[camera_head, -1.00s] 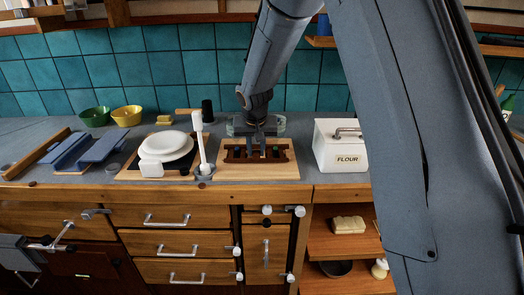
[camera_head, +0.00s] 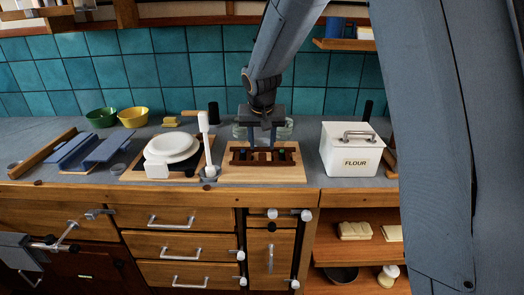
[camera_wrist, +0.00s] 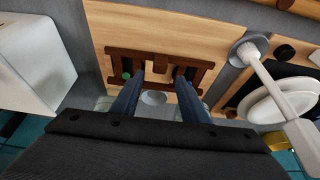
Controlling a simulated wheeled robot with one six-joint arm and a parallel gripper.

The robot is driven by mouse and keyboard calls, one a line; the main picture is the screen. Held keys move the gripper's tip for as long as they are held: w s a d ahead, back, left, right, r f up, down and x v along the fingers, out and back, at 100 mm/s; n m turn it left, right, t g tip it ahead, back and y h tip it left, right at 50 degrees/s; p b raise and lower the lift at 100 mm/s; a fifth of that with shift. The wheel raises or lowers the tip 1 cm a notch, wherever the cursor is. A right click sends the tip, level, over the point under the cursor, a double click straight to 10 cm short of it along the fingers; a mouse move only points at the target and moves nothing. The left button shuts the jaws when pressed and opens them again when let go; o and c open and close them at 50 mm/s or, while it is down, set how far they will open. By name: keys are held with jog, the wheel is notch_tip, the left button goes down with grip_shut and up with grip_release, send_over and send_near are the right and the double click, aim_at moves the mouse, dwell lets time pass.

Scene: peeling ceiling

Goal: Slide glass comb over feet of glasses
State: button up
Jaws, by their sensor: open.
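The glass comb (camera_head: 240,155) is a dark reddish-brown slotted wooden piece lying flat on a light wooden board (camera_head: 290,175). In the wrist view the comb (camera_wrist: 155,56) lies just beyond my fingertips. Small green and dark round spots show on it. My gripper (camera_head: 262,148) is open, pointing down at the comb, with its fingers spread. In the wrist view the two fingers (camera_wrist: 158,75) reach its near edge; I cannot tell whether they touch it. Clear glasses (camera_head: 285,129) stand behind my gripper, partly hidden by it. Their feet are not clear to see.
A white flour box (camera_head: 350,148) stands right of the board. A white brush (camera_head: 206,140) stands upright in a grey holder left of it, beside stacked white plates (camera_head: 172,148). Green (camera_head: 101,117) and yellow (camera_head: 133,116) bowls and blue racks (camera_head: 105,148) are further left.

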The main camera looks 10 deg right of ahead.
jog(key=shift+b+v, duration=0.3)
jog(key=shift+v, duration=1.1)
jog(key=s+d+f+g, duration=0.1)
jog(key=s+d+f, duration=0.1)
jog(key=s, duration=0.7)
jog(key=s+d+f+n+g, duration=0.1)
jog(key=s+d+f, duration=0.2)
jog(key=s, duration=0.6)
jog(key=s+d+f+g, duration=0.1)
jog(key=s+d, duration=0.3)
jog(key=s, duration=0.6)
jog(key=shift+f+n+y, duration=0.4)
jog(key=shift+f, duration=0.3)
